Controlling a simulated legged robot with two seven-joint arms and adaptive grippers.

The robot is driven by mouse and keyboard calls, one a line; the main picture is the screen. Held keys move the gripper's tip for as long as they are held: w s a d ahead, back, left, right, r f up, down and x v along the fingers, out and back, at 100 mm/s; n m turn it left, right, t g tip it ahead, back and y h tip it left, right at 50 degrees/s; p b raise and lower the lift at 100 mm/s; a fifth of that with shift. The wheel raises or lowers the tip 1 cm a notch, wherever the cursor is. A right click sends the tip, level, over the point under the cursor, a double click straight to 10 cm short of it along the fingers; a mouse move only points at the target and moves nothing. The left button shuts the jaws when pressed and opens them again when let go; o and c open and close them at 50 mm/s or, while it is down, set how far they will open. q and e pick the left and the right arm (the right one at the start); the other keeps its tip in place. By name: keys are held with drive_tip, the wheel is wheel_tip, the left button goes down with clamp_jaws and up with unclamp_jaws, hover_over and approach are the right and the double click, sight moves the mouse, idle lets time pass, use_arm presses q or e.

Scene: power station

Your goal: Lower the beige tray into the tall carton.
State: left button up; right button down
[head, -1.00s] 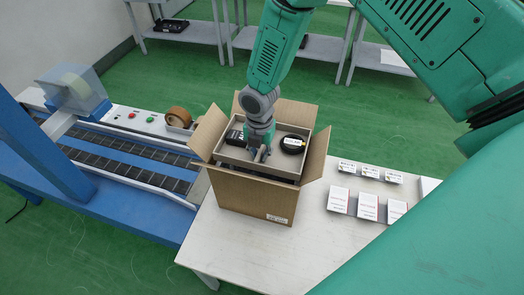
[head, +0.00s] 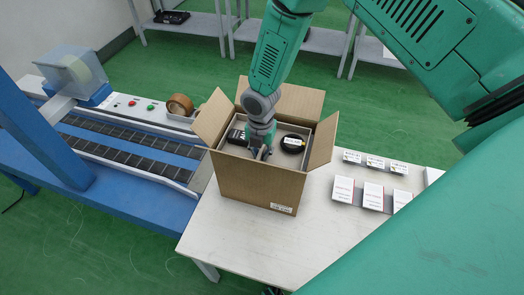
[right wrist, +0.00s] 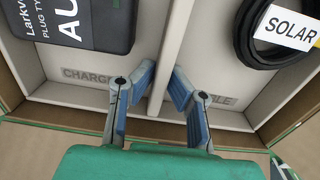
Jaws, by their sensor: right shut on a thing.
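The tall carton (head: 256,186) is brown cardboard and stands on the white table with its flaps spread open. The beige tray (right wrist: 75,92) is inside the carton's mouth, a little below the rim in the head view. It has a divider and carries a black charger (head: 237,136) on the left and a coiled black cable (head: 293,144) with a label on the right. My right gripper (head: 261,154) reaches down from above into the tray. In the right wrist view its fingers (right wrist: 160,92) close on the tray's central divider. The tray's underside is hidden. My left gripper is not visible.
Several small white boxes (head: 372,196) stand on the white table (head: 240,236) right of the carton. A blue conveyor machine (head: 125,195) with a tape roll (head: 180,105) is at the left. Grey shelves (head: 325,42) stand behind. The table's front is clear.

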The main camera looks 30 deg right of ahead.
drive_tip(key=shift+a+r, duration=0.1)
drive_tip(key=shift+a, duration=0.2)
drive_tip(key=shift+d, duration=0.2)
drive_tip(key=c, duration=1.5)
unclamp_jaws()
drive_tip(key=shift+d, duration=0.35)
drive_tip(key=shift+a, duration=0.4)
drive_tip(key=shift+r+p, duration=0.25)
drive_tip(key=shift+p, duration=0.1)
drive_tip(key=r+p, duration=0.3)
drive_tip(key=r, duration=0.1)
drive_tip(key=shift+d, duration=0.25)
drive_tip(key=r+p, duration=0.5)
drive_tip(key=r, duration=0.1)
drive_tip(key=shift+a, duration=0.2)
wheel_tip(320, 180, up, 11)
drive_tip(key=p, duration=0.2)
drive_tip(key=shift+r, duration=0.2)
